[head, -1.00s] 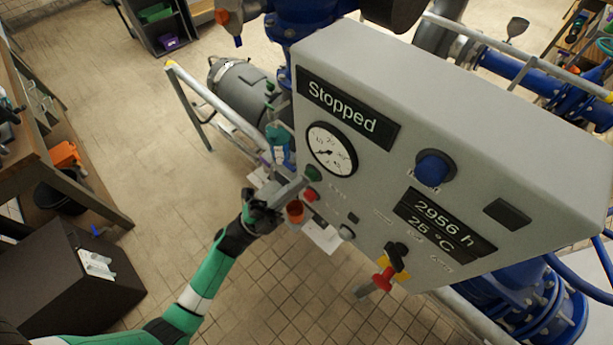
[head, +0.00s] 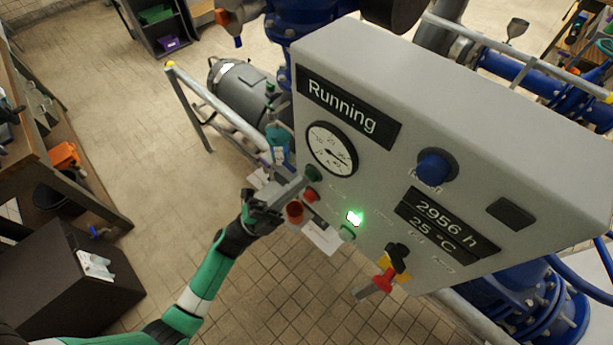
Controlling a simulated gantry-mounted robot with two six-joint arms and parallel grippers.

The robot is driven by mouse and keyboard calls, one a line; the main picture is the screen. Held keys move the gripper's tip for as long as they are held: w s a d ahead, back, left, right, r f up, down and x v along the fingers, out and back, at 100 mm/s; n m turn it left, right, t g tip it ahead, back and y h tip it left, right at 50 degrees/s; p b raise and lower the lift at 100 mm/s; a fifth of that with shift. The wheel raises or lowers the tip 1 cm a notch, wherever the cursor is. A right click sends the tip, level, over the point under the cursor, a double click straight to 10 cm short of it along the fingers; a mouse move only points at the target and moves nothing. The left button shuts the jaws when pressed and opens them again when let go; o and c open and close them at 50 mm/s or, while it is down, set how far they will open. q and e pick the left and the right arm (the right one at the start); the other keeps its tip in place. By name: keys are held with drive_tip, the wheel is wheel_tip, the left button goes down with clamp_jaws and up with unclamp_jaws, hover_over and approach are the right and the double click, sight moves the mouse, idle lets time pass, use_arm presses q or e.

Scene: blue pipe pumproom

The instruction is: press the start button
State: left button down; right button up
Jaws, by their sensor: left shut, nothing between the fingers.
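The grey control panel (head: 450,100) fills the right middle of the head view, and its upper display (head: 349,107) reads "Running". The green start button (head: 314,173) is at the panel's left edge, just above a red button (head: 311,196). My left gripper (head: 302,183) is shut and empty, with its fingertips at the green button's lower left side. They look to be touching it or very close; I cannot tell which. A green lamp (head: 354,218) on the panel is lit. My right gripper is not in view.
The panel also carries a round gauge (head: 332,149), a blue knob (head: 434,167) and a red-and-yellow switch (head: 385,277). A grey railing (head: 220,108) runs behind my left arm. Tiled floor lies open to the left, with a workbench (head: 60,150) beyond.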

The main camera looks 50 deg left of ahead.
use_arm(q)
drive_tip(key=s+p, duration=0.1)
drive_tip(key=s, duration=0.5)
drive_tip(key=shift+d, duration=0.1)
idle(0.8)
